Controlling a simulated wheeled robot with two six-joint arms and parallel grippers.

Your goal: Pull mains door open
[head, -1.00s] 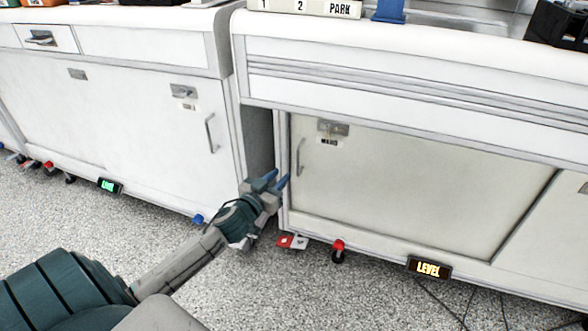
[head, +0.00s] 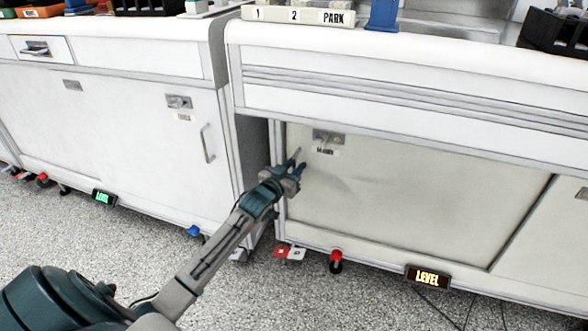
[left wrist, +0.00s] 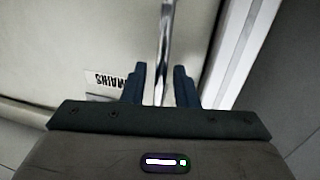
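The mains door (head: 420,200) is a white cabinet panel on the right bench and looks closed. Its MAINS label (head: 325,151) sits under a metal latch plate (head: 328,136) near the left edge; the label shows upside down in the left wrist view (left wrist: 105,81). My left gripper (head: 298,161) is at the door's left edge. In the left wrist view, the metal bar handle (left wrist: 164,45) runs between its two dark open fingers (left wrist: 160,85), with gaps beside it. The gripper mostly hides the handle in the head view. My right gripper is not in view.
A red-topped caster (head: 336,258), red and white tags (head: 289,252) and a LEVEL display (head: 427,277) lie along the cabinet's bottom. The left cabinet (head: 130,140) has its own handle (head: 207,143). Speckled floor in front is open.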

